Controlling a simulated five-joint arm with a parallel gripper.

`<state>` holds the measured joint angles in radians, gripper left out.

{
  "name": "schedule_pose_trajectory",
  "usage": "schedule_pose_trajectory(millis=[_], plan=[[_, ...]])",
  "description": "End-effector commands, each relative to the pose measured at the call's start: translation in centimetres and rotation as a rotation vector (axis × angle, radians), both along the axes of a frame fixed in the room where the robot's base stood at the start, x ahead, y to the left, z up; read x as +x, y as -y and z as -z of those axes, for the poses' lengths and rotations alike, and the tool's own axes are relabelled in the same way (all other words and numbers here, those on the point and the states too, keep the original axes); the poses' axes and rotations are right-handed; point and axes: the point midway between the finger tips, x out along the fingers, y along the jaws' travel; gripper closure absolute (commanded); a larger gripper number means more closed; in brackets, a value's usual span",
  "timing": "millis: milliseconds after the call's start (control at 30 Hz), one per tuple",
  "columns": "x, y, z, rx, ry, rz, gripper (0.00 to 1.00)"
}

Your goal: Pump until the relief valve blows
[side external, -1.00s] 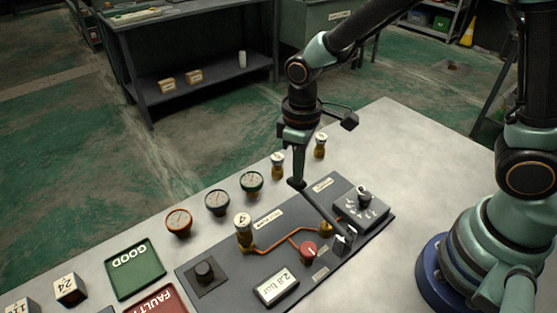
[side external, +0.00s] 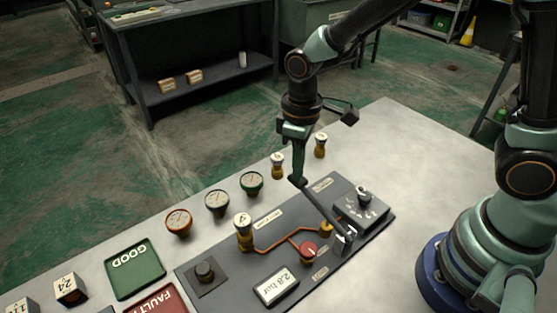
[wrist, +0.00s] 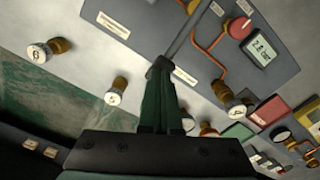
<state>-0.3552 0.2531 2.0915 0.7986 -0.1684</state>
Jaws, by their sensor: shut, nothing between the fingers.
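My gripper (side external: 298,181) is shut and empty, its fingertips at the far, raised end of the dark pump lever (side external: 325,212). I cannot tell whether they touch it. In the wrist view the shut fingertips (wrist: 160,64) overlap the end of the lever (wrist: 184,36). A brass valve with a white cap marked 4 (side external: 243,228) stands upright on the dark panel, joined to a copper pipe (side external: 275,243). It also shows in the wrist view (wrist: 229,98). The display (side external: 277,286) reads 2.8 bar. A red knob (side external: 309,252) sits beside the pipe.
A grey block with a selector knob (side external: 363,194) is right of the lever. Three gauges (side external: 217,202) and two capped brass valves (side external: 277,165) stand behind the panel. A green GOOD tray (side external: 135,272) and a red FAULTY tray (side external: 160,303) lie left. The table's right side is clear.

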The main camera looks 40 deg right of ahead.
Motion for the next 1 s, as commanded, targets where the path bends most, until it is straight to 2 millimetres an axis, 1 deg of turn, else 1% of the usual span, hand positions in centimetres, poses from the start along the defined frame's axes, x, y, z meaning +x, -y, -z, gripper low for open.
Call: schedule_pose_trajectory(millis=[167, 867, 1000], plan=[[0.0, 0.0, 0.3, 0.000, 0.000, 0.000, 1.00], [-0.2, 0.0, 3.5, -0.002, -0.006, -0.001, 1.00], [-0.1, 0.0, 3.1, -0.001, -0.004, -0.001, 1.00]])
